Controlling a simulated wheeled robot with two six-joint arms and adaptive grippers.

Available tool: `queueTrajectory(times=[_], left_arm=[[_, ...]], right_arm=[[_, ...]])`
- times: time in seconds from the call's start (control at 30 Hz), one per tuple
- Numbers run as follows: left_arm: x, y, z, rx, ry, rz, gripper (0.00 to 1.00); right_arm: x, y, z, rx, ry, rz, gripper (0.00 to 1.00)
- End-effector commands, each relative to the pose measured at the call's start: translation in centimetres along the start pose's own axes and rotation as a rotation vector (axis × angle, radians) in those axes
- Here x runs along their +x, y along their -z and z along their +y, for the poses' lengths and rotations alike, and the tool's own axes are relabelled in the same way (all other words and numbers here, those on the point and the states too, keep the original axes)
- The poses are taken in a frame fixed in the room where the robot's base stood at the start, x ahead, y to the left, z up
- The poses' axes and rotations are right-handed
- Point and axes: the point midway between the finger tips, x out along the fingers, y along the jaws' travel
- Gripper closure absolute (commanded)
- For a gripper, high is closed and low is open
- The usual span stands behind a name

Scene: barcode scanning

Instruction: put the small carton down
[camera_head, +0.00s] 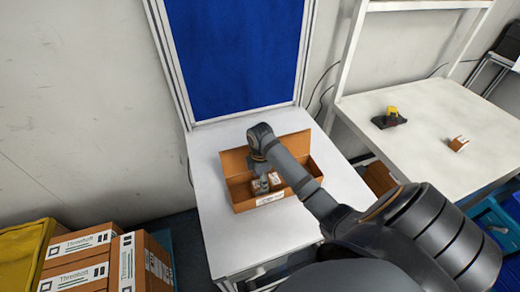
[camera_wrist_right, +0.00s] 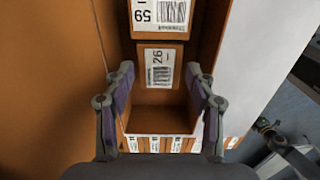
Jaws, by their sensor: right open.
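A small carton (camera_wrist_right: 158,68) labelled 26 is inside the long open brown box (camera_head: 239,162), seen in the right wrist view. Another small carton (camera_wrist_right: 160,14) labelled 59 is just beyond it. My right gripper (camera_wrist_right: 160,88) is open, its fingers on either side near the carton labelled 26; I cannot tell whether they touch it. In the head view, the right gripper (camera_head: 262,184) reaches down into the box and hides part of its contents. My left gripper is not in view.
The box stands on a white table (camera_head: 240,239) with free room in front. A side table (camera_head: 430,135) holds a black-and-yellow device (camera_head: 390,118) and another small carton (camera_head: 458,143). Large cartons (camera_head: 90,262) are stacked at lower left. A blue panel (camera_head: 235,55) stands behind the box.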

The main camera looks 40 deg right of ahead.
Motion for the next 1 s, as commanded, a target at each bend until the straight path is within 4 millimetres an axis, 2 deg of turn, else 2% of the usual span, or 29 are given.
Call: queueTrajectory(times=[0.03, 0.2, 0.23, 0.3, 0.43, 1.0], left_arm=[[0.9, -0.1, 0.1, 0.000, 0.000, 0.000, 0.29], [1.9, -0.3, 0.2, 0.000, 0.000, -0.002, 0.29], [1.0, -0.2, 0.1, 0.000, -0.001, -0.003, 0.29], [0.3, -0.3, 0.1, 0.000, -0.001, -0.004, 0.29], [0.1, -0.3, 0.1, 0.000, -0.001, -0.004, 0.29], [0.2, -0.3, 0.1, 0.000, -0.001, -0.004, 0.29]], right_arm=[[-0.9, 0.0, 0.2, -0.001, -0.007, 0.000, 0.44], [-4.7, 0.0, 0.1, 0.000, -0.004, -0.001, 0.44], [-5.7, 0.0, 0.0, 0.000, -0.002, -0.001, 0.44], [-6.7, 0.0, 0.0, 0.000, 0.000, 0.000, 0.44], [-7.2, 0.0, 0.0, 0.000, 0.001, 0.001, 0.44], [-7.1, 0.0, 0.0, 0.000, 0.001, 0.001, 0.44]])
